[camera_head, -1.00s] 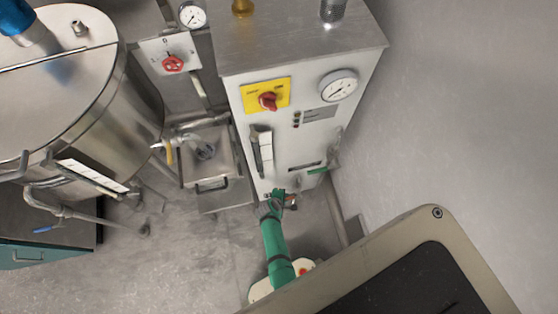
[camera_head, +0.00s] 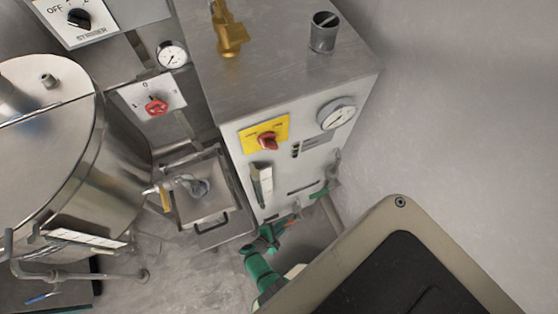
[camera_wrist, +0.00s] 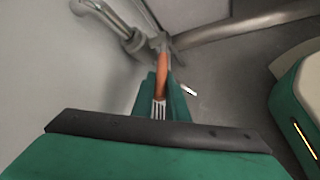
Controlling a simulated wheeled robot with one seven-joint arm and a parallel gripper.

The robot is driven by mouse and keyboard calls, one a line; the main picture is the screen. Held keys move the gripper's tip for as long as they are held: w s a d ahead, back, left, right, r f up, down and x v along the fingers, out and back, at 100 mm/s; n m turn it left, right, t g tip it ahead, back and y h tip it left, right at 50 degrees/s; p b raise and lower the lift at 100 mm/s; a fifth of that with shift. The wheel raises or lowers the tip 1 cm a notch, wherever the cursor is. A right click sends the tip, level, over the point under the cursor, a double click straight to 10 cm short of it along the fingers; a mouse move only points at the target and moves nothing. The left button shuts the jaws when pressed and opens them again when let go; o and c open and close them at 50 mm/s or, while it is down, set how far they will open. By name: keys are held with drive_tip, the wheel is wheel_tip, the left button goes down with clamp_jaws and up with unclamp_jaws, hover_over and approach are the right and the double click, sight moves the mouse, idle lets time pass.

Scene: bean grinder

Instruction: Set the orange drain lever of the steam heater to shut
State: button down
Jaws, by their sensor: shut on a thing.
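The steam heater (camera_head: 298,176) is a tall steel cabinet in the middle of the head view. Its orange drain lever (camera_wrist: 163,66) shows in the wrist view, on a grey valve with a pipe. My green gripper (camera_wrist: 161,98) is shut on the lever, with its fingers around the near part. In the head view my gripper (camera_head: 290,223) is low at the front of the heater, and the lever there is small and mostly hidden. The exact angle of the lever is hard to tell.
The heater front has a yellow plate with a red knob (camera_head: 267,141) and a gauge (camera_head: 336,113). A steel basin (camera_head: 203,204) and a large steel kettle (camera_head: 60,150) stand to the left. A wall (camera_head: 470,110) rises at the right.

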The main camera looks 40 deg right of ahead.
drive_tip(key=shift+h, duration=0.3)
idle(0.4)
drive_tip(key=c, duration=1.7)
unclamp_jaws()
drive_tip(key=shift+f, duration=0.1)
drive_tip(key=shift+c, duration=0.2)
drive_tip(key=shift+a, duration=0.1)
drive_tip(key=v, duration=1)
drive_tip(key=shift+a+r, duration=0.2)
drive_tip(key=shift+r, duration=0.1)
drive_tip(key=shift+s, duration=0.1)
